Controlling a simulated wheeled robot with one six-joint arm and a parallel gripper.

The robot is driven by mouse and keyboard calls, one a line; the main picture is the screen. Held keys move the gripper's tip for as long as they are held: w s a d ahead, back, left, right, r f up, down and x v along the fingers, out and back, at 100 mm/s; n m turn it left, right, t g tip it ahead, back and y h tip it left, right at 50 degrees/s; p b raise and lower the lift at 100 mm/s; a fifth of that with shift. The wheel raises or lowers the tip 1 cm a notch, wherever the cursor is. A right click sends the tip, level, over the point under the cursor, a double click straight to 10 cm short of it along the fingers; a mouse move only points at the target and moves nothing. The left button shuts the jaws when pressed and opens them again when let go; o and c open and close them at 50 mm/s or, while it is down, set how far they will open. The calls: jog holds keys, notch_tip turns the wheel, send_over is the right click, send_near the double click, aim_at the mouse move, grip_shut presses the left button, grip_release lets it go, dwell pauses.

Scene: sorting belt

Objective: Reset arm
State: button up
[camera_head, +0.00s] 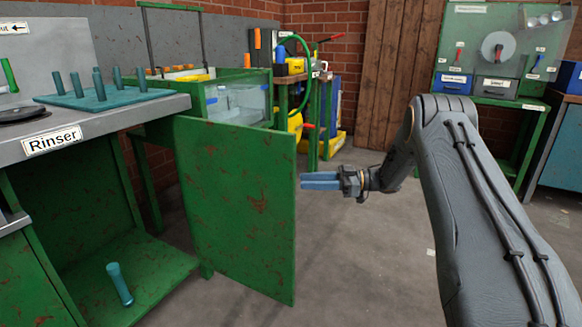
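My arm comes in from the right side of the picture and bends back towards the left. My gripper (320,181) is at the middle of the view, in the air just right of the free edge of an open green cabinet door (235,205). Its two blue fingers point left and lie close together in the picture. Nothing shows between them, but I cannot tell from this angle whether there is a gap. I cannot tell whether the fingers touch the door.
A counter labelled Rinser (52,140) is at left, with a teal peg rack (105,98) on it. A clear tank (236,104) stands behind the door. Bare floor (375,270) lies right of the door.

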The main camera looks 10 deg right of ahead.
jog(key=w+d+r+m+t+h, duration=0.2)
jog(key=w+r+m+t+h, duration=0.5)
jog(key=r+m+t+h, duration=0.3)
jog(key=s+d+f+m+g+h, duration=0.1)
jog(key=s+f+m+g+h, duration=0.2)
jog(key=s, duration=1.1)
jog(key=s+d+f+m+g+h, duration=0.1)
jog(key=s+f+m+g+h, duration=0.2)
jog(key=s, duration=1.1)
jog(key=s+f+m+g+h, duration=0.1)
jog(key=s+f+g+h, duration=0.3)
jog(key=s, duration=0.9)
jog(key=s+a+r+n+g+y, duration=0.1)
jog(key=s+a+n+y, duration=0.15)
jog(key=s+a, duration=0.7)
jog(key=s+a+n+g+y, duration=0.1)
jog(key=s+a+n, duration=0.4)
jog(key=a, duration=0.7)
jog(key=d+r+m+p, duration=0.4)
jog(key=d+r+p, duration=0.6)
jog(key=r+p, duration=0.3)
jog(key=d+r+m+h+p, duration=0.1)
jog(key=d+r+m+p, duration=0.2)
jog(key=d+r+p, duration=0.8)
notch_tip(320, 180, up, 3)
jog(key=p, duration=0.5)
jog(key=shift+s+d+m, duration=0.3)
jog(key=shift+s+m, duration=0.05)
